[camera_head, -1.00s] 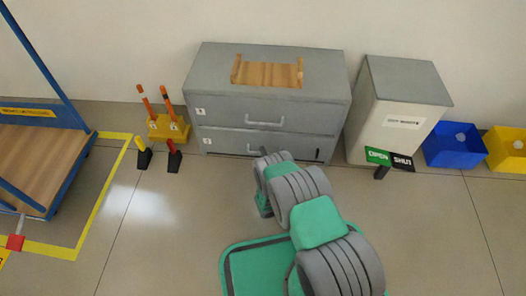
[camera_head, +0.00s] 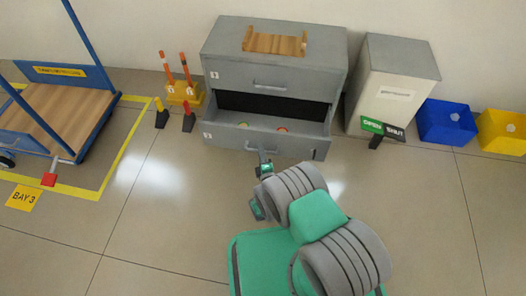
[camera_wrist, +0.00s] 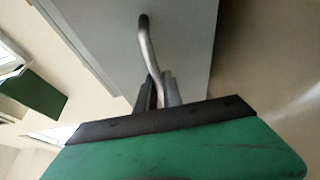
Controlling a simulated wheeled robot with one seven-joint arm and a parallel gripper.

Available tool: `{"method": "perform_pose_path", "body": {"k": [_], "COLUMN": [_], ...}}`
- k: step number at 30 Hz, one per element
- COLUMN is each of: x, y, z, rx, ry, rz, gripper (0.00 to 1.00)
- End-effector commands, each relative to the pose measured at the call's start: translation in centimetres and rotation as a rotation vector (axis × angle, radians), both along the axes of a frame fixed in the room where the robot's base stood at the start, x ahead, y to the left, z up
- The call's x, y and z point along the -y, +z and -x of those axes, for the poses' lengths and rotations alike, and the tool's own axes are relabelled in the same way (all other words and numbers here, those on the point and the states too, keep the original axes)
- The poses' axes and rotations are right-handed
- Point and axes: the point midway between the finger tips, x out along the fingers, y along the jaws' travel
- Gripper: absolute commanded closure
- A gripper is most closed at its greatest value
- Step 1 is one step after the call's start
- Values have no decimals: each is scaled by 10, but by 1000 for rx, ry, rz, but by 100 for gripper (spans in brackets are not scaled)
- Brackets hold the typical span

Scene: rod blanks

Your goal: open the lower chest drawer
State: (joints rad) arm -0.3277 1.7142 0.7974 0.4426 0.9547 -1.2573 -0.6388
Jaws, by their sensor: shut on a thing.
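The grey chest (camera_head: 280,45) stands against the wall with two drawers. Its lower drawer (camera_head: 225,139) is pulled out, and a few small coloured items show inside it. The upper drawer (camera_head: 240,77) is shut. My gripper (camera_head: 264,165) is in front of the lower drawer and shut on its handle (camera_head: 253,149). In the wrist view, the bent metal handle (camera_wrist: 148,50) runs down between the fingers of my gripper (camera_wrist: 158,92). The fingertips are small and partly hidden in the head view.
A wooden rack (camera_head: 274,42) sits on the chest. A pale bin (camera_head: 385,95) with an OPEN/SHUT sign (camera_head: 383,128) stands right of it, then blue (camera_head: 446,124) and yellow (camera_head: 505,130) bins. A blue trolley (camera_head: 60,110) is at left.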

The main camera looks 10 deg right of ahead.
Motion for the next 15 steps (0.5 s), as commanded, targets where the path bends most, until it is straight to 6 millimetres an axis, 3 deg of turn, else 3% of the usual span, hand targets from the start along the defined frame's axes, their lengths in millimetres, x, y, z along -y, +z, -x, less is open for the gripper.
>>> {"method": "perform_pose_path", "body": {"k": [15], "x": [-2], "y": [-1], "z": [1], "rx": [-6], "ry": [-4], "rz": [4], "gripper": [100]}}
